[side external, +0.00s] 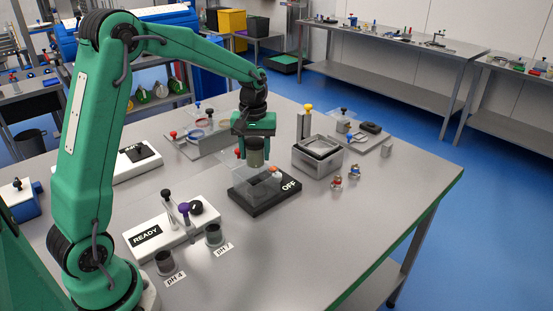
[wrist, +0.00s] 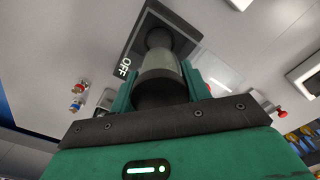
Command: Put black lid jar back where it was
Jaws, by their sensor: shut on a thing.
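My gripper (side external: 256,138) is shut on the black lid jar (side external: 256,158), a grey cylinder with a dark end. It is held upright above the black tray (side external: 240,201) marked OFF. In the wrist view the jar (wrist: 160,72) sits between the two green fingers of my gripper (wrist: 160,88), with the black tray (wrist: 125,45) beyond it. I cannot tell the gap between jar and tray. Two other dark jars stand at the front, one by the pH 4 label (side external: 165,263) and one by the pH 7 label (side external: 214,234).
A white unit marked READY (side external: 146,236) with upright pins stands left of the tray. A grey stand with ring shapes (side external: 205,143) is behind. The right front tabletop is clear.

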